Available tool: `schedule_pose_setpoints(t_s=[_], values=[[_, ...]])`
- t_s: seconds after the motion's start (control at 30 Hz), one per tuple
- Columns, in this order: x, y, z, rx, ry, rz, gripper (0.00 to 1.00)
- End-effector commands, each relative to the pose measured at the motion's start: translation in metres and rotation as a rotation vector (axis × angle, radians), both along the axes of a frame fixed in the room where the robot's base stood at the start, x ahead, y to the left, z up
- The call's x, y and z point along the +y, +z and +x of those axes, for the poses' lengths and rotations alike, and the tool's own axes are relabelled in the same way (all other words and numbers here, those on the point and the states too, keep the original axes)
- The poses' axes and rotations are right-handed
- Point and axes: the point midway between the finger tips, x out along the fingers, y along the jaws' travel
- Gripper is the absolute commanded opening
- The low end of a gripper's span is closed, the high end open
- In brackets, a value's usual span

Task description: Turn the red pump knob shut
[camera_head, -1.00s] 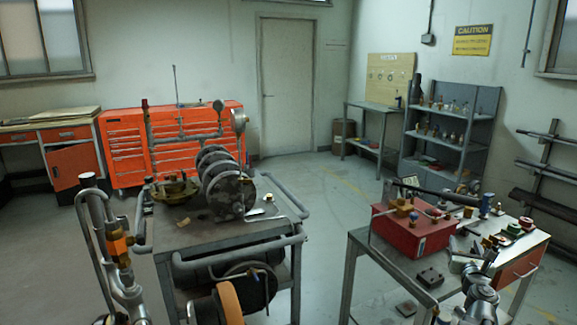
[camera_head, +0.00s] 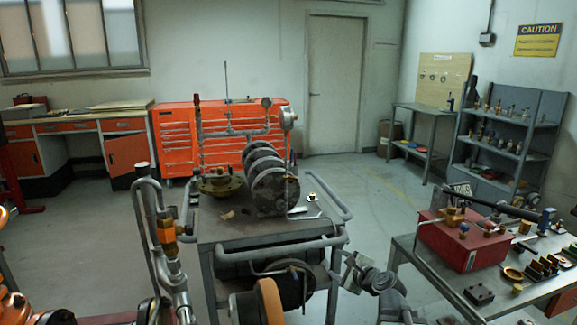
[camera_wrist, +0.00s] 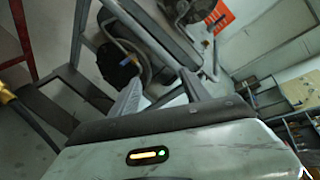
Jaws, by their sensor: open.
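My gripper (camera_head: 348,272) is in the lower middle of the head view, just right of the metal cart (camera_head: 225,228); its two pale fingers are apart and empty in the wrist view (camera_wrist: 161,84). The cart carries a pump with round grey flanges (camera_head: 272,190), a brass-coloured flanged fitting (camera_head: 220,184) and upright pipes with gauges. A small dark red cap (camera_head: 196,98) tops one pipe; I cannot tell whether it is the red pump knob. No other clear red knob shows on the pump.
A bench with a red box (camera_head: 463,242) and loose fittings stands at the right. An orange-rimmed wheel (camera_head: 270,300) is low by the cart. Orange drawers (camera_head: 180,140) stand behind it. A pipe stand with an orange fitting (camera_head: 166,230) is at left front.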

Motion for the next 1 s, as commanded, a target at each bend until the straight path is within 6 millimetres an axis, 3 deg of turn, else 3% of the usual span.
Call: schedule_pose_setpoints(t_s=[0.03,0.1,0.17,0.23,0.3,0.5,0.57,0.6,1.0], values=[[0.036,-0.021,-0.014,0.032,0.144,-0.161,0.55],[0.069,-0.055,-0.041,0.079,0.366,-0.418,0.55],[0.080,-0.084,-0.068,0.124,0.565,-0.638,0.55],[0.073,-0.113,-0.101,0.186,0.790,-0.869,0.55],[0.049,-0.131,-0.128,0.252,0.979,-1.039,0.55],[-0.006,-0.148,-0.194,0.384,1.485,-1.286,0.55],[-0.006,-0.148,-0.201,0.337,1.606,-1.302,0.55],[-0.006,-0.123,-0.200,0.338,1.596,-1.303,0.55],[-0.006,-0.005,-0.199,0.337,1.587,-1.301,0.55]])
